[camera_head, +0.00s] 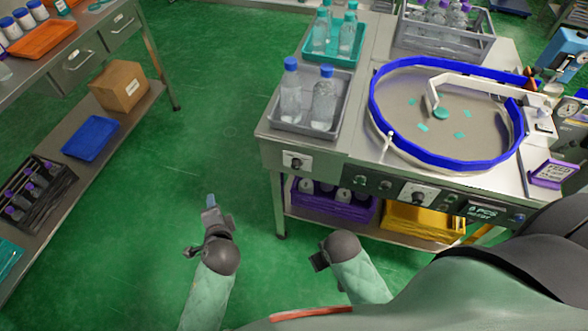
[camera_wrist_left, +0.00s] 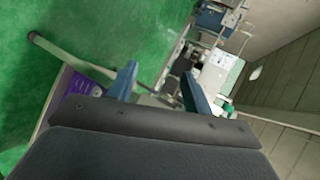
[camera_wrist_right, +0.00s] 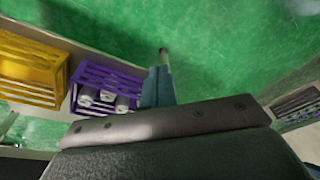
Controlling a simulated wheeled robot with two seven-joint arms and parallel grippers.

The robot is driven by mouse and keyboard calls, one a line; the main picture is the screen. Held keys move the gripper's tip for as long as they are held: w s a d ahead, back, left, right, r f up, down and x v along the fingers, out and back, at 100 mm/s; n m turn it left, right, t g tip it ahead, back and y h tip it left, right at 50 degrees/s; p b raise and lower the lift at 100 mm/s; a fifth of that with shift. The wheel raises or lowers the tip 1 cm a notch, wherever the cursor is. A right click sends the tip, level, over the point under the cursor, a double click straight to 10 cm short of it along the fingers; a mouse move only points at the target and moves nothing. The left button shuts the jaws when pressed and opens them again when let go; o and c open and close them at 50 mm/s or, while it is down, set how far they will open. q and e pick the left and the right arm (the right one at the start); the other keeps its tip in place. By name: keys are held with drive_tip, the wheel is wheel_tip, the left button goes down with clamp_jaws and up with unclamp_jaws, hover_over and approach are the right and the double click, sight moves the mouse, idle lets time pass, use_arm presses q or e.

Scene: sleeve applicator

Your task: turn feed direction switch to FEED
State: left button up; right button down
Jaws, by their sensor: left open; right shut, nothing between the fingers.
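The steel machine table carries a switch plate with a dark knob (camera_head: 418,195) on its front edge. Another white plate with a knob (camera_head: 296,162) is at the front left corner. I cannot read which is the feed direction switch or its setting.
A blue-rimmed round turntable (camera_head: 440,158) and a grey tray (camera_head: 343,98) with two bottles are on the table. Below are a purple crate (camera_head: 335,208) and a yellow crate (camera_head: 420,223). A shelf unit (camera_head: 75,175) stands at left; green floor between is clear.

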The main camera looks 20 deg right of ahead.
use_arm(q)
drive_tip(key=w+d+m+t+h, duration=0.3)
drive_tip(key=d+m+h, duration=0.1)
drive_tip(key=d+m, duration=0.55)
drive_tip(key=m+h, duration=0.6)
drive_tip(key=m, duration=0.6)
approach(295, 168)
drive_tip(key=w, duration=0.1)
drive_tip(key=shift+g, duration=0.3)
drive_tip(key=shift+r+p+x, duration=0.15)
drive_tip(key=shift+p+x, duration=0.3)
drive_tip(key=shift+x, duration=1.5)
drive_tip(key=shift+r+p+x, duration=0.1)
drive_tip(key=shift+p+x, duration=0.35)
drive_tip(key=shift+x, duration=1.5)
use_arm(e)
drive_tip(key=s+a+f+g, duration=0.1)
drive_tip(key=s+a+f, duration=0.1)
drive_tip(key=f, duration=1.5)
drive_tip(key=shift+s, duration=0.55)
use_arm(q)
drive_tip(key=shift+s+d, duration=0.1)
drive_tip(key=shift+d, duration=0.05)
drive_tip(key=c, duration=1)
use_arm(e)
drive_tip(key=shift+a, duration=0.1)
